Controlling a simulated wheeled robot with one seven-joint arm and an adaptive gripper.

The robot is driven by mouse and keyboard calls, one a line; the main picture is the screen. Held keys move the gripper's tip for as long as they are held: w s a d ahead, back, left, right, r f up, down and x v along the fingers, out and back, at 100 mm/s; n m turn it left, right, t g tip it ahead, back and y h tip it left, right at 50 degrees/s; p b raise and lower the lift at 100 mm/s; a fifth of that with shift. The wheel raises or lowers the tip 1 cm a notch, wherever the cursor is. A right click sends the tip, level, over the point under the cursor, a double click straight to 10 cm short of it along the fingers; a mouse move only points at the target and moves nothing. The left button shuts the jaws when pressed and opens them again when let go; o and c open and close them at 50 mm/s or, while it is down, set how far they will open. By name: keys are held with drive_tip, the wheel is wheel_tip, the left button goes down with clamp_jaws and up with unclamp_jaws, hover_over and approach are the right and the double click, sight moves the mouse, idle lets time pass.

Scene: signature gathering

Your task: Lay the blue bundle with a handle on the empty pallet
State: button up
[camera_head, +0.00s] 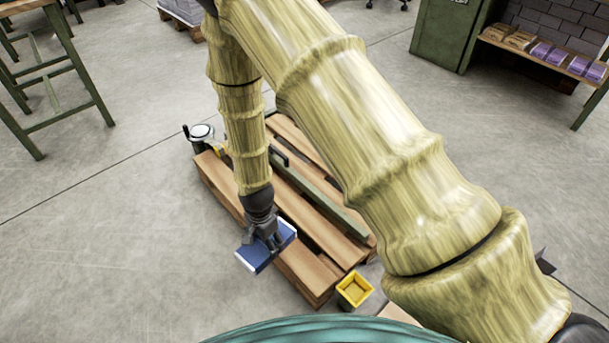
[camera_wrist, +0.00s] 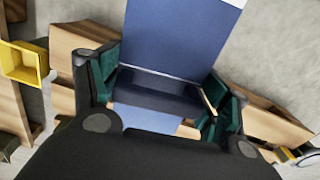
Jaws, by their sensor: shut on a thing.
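The blue bundle (camera_head: 253,258) is a flat blue block with pale edges. My gripper (camera_head: 269,239) is shut on it from above, by the dark handle across its middle. In the wrist view the bundle (camera_wrist: 180,40) lies between the green-padded fingers of my gripper (camera_wrist: 160,92). The wooden pallet (camera_head: 307,264) lies on the floor. The bundle overlaps the pallet's near left edge in the head view, partly over bare floor; its height above the slats I cannot tell. My arm hides part of the pallet.
A long green bar (camera_head: 318,198) lies along the pallet's slats. A yellow bin (camera_head: 355,289) stands by its near right corner, and a white-topped canister (camera_head: 200,132) by its far left corner. Bare floor (camera_head: 120,240) is clear on the left.

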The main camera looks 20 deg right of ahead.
drive_tip(key=shift+s+a+f+m, duration=0.25)
drive_tip(key=shift+s+f+m, duration=0.05)
drive_tip(key=shift+f, duration=0.25)
drive_tip(key=shift+s+a+f+m, duration=0.2)
drive_tip(key=shift+s+f+m, duration=0.1)
drive_tip(key=shift+f, duration=0.2)
drive_tip(key=shift+w+d+f, duration=0.1)
drive_tip(key=shift+f, duration=0.15)
drive_tip(key=w+d+b, duration=0.2)
drive_tip(key=w+d, duration=0.1)
drive_tip(key=d, duration=0.1)
drive_tip(key=w+d+f+b, duration=0.1)
drive_tip(key=w+d+b, duration=0.1)
drive_tip(key=w+d, duration=0.1)
drive_tip(key=w+d+b, duration=0.2)
drive_tip(key=w+d, duration=0.2)
drive_tip(key=shift+w+d+f, duration=0.2)
drive_tip(key=shift+d+f, duration=0.05)
drive_tip(key=shift+d, duration=0.05)
wheel_tip(320, 180, down, 4)
drive_tip(key=b, duration=0.3)
drive_tip(key=shift+r, duration=0.35)
drive_tip(key=o, duration=1.2)
drive_tip(key=shift+o, duration=0.2)
